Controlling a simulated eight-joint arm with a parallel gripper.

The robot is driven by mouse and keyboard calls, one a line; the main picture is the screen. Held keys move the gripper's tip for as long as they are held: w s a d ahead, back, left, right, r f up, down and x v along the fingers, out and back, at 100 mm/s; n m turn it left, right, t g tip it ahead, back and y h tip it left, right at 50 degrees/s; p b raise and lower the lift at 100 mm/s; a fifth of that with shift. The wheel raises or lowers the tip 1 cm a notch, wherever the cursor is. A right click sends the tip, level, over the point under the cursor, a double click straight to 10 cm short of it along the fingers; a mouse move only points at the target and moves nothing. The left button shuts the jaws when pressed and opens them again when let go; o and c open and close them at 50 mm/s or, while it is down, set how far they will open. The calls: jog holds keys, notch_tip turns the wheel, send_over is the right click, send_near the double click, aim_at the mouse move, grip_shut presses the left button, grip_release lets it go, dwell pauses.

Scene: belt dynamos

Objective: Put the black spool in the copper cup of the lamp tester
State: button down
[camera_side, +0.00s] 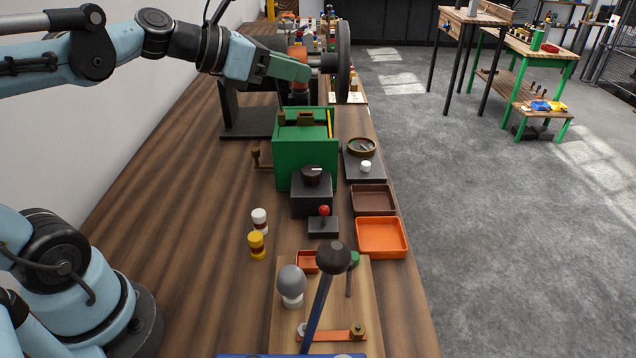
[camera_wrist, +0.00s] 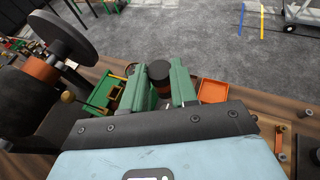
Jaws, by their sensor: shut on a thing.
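My gripper (camera_side: 300,68) is high at the back, its green fingers level and pointing right. In the wrist view, the fingers (camera_wrist: 163,88) are shut on the black spool (camera_wrist: 159,69), with a brown-orange band below its dark top. In the side view the spool is hard to tell from the dark wheel behind. The lamp tester seems to be the wooden board (camera_side: 371,300) at the front, with a grey bulb (camera_side: 291,280). A small copper-orange cup (camera_side: 307,262), partly hidden, sits at its far edge, well apart from my gripper.
A large black wheel (camera_side: 343,62) stands close to my gripper. A green box (camera_side: 290,158), a round brass-rimmed dish (camera_side: 362,147), a brown tray (camera_side: 373,199) and an orange tray (camera_side: 382,237) lie between. A black-knobbed lever (camera_side: 333,258) rises over the board. The bench's left is mostly clear.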

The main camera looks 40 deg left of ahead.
jog(key=s+d+f+m+g+h, duration=0.5)
jog(key=s+d+m+g, duration=0.1)
jog(key=s+d, duration=0.3)
jog(key=s+d+f+m+g+h, duration=0.4)
jog(key=s+d+f+m+g, duration=0.1)
jog(key=s+d+m, duration=0.3)
jog(key=shift+n, duration=0.6)
jog(key=shift+w+a+f, duration=1.15)
jog(key=shift+w+f, duration=0.25)
jog(key=shift+f, duration=0.45)
jog(key=shift+w+a+f, duration=1.15)
jog(key=shift+w+f, duration=0.3)
jog(key=shift+f, duration=0.4)
jog(key=shift+w+a+f, duration=1.15)
jog(key=shift+w+f, duration=0.25)
jog(key=shift+f, duration=0.45)
jog(key=c, duration=0.9)
grip_release()
jog(key=shift+a, duration=0.1)
